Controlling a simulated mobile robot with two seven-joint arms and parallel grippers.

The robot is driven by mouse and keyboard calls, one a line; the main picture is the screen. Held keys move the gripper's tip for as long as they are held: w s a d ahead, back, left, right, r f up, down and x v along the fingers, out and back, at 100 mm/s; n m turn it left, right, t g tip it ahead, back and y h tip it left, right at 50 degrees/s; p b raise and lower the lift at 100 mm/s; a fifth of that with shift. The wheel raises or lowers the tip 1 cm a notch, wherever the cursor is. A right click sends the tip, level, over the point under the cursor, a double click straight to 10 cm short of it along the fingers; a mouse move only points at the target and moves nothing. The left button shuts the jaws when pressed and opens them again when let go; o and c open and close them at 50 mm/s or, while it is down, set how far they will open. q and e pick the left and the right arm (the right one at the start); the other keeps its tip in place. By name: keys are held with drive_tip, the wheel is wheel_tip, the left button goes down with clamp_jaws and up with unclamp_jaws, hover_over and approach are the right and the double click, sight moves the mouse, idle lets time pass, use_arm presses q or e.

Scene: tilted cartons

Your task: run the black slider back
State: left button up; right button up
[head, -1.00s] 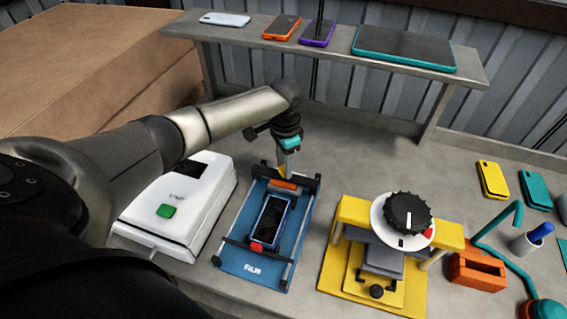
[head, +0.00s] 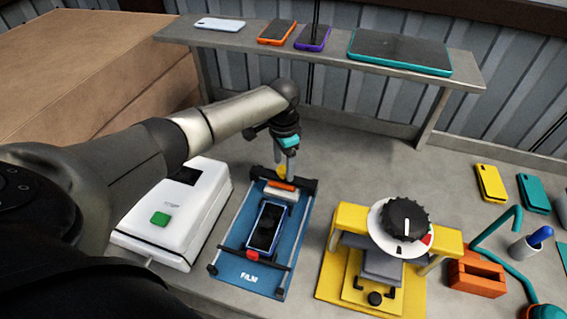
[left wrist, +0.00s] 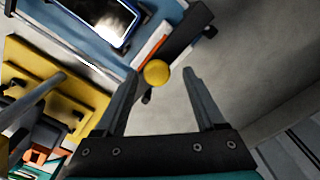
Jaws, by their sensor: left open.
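The film applicator is a blue plate (head: 251,270) marked FILM with side rails, and a phone (head: 265,226) lies on it. The black slider (head: 308,184) spans the plate's far end, with an orange strip beside it; it also shows in the left wrist view (left wrist: 187,38). A yellow knob (head: 281,172) sits at the slider, a ball (left wrist: 157,74) in the left wrist view. My left gripper (head: 289,172) is over the far end, fingers pointing down and open. In the wrist view the knob appears between its fingertips; contact cannot be told. My right gripper is not in view.
A white machine with a green button (head: 160,219) stands left of the plate. A yellow press with a black dial (head: 405,218) stands to its right. A shelf (head: 330,58) holding several devices runs behind. Bare bench lies between plate and shelf.

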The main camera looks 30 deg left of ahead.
sight(283, 168)
use_arm(q)
wheel_tip(283, 168, up, 15)
drive_tip(key=shift+p, duration=0.3)
idle(0.3)
drive_tip(key=shift+s, duration=0.1)
idle(0.4)
